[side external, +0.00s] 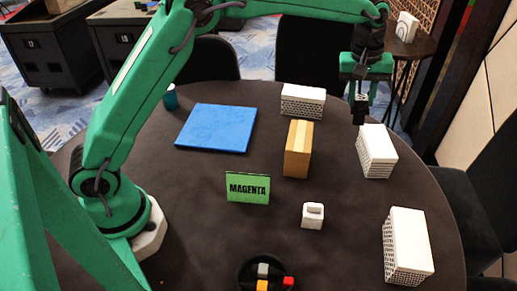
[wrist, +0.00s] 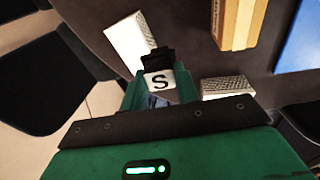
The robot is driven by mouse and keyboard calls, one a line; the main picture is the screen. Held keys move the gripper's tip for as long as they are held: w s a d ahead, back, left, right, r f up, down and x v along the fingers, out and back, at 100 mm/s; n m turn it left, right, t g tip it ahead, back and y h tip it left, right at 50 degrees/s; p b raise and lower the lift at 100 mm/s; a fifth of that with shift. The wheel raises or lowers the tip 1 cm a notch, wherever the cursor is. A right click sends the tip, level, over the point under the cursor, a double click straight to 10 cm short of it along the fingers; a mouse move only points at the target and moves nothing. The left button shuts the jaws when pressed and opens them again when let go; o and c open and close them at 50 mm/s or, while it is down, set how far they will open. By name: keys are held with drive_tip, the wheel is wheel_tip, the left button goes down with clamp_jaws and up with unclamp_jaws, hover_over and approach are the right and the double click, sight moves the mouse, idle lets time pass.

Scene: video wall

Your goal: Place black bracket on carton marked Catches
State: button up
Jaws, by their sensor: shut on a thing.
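My gripper (side external: 362,93) is shut on a black bracket (side external: 359,110), which hangs below the jaws above the far right of the table. In the wrist view the black bracket (wrist: 157,60) shows beyond a white face with a black S between the fingers; I cannot tell whether that face is part of it. White cartons with patterned sides stand at the back (side external: 303,99), right (side external: 377,148) and front right (side external: 409,240). The right one is just below and beside the bracket in the side view. I can read no "Catches" mark on any carton.
A tan box (side external: 298,148) stands mid-table, with a blue slab (side external: 216,127) to its left. A green MAGENTA sign (side external: 248,187), a small white block (side external: 313,215) and a dark bowl with coloured cubes (side external: 243,275) are nearer the front. Chairs surround the table.

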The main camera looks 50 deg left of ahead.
drive_tip(key=shift+s+r+m, duration=1.75)
drive_tip(key=shift+s+m, duration=0.3)
drive_tip(key=shift+s, duration=2.35)
drive_tip(key=shift+s+r+m, duration=1.7)
drive_tip(key=shift+s+m, duration=0.35)
drive_tip(key=shift+s, duration=2.3)
drive_tip(key=w+a+f, duration=0.7)
drive_tip(key=a, duration=0.2)
drive_tip(key=shift+w+g, duration=0.2)
drive_tip(key=shift+g, duration=0.2)
drive_tip(key=shift+f, duration=0.15)
drive_tip(key=shift+f, duration=1.85)
drive_tip(key=shift+f, duration=0.15)
drive_tip(key=o, duration=1.1)
